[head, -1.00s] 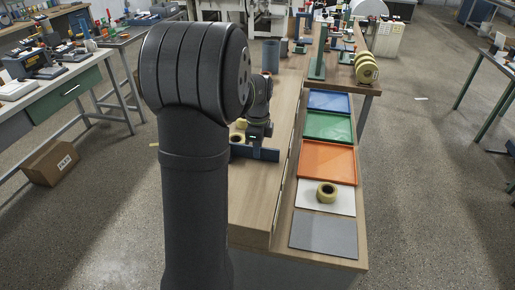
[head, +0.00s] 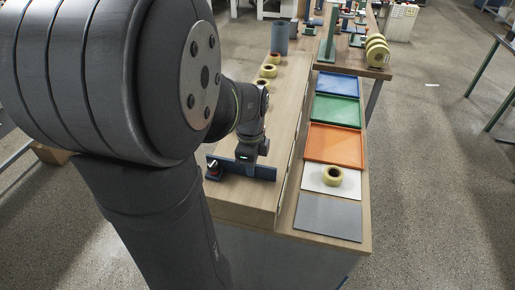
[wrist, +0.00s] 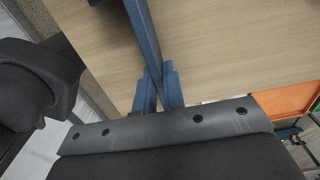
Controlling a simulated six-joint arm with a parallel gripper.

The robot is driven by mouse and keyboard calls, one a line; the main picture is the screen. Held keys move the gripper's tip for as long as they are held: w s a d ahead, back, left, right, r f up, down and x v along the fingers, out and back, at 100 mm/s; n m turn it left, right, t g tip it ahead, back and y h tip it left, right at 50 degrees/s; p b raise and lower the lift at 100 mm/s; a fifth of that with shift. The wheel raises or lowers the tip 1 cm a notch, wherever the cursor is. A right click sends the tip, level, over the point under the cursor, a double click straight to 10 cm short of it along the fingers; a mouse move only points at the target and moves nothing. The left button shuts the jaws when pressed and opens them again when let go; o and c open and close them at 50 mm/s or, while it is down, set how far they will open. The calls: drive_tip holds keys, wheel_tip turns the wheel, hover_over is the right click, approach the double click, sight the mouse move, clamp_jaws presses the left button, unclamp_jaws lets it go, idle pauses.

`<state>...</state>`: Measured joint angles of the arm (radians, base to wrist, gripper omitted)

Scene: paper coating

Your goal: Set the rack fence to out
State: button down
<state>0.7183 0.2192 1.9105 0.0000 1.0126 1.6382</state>
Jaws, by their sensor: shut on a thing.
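The rack fence (head: 262,173) is a dark blue bar standing crosswise on the wooden bench top, near its close end. In the wrist view the fence (wrist: 144,28) runs up from between the two blue fingers of my gripper (wrist: 159,88). The fingers hide the gripped part of the bar.
Right of the fence, a lower shelf carries blue, green and orange trays (head: 335,145), a white sheet with a tape roll (head: 332,176), and a grey sheet (head: 328,218). Several tape rolls (head: 268,71) and a grey cup (head: 280,39) stand farther back on the bench.

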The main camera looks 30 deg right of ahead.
drive_tip(key=shift+s+a, duration=1.25)
drive_tip(key=shift+a, duration=0.05)
drive_tip(key=c, duration=1.5)
unclamp_jaws()
wheel_tip(320, 180, up, 18)
drive_tip(key=shift+f, duration=0.25)
drive_tip(key=shift+f, duration=0.1)
wheel_tip(320, 180, down, 17)
drive_tip(key=shift+f, duration=0.2)
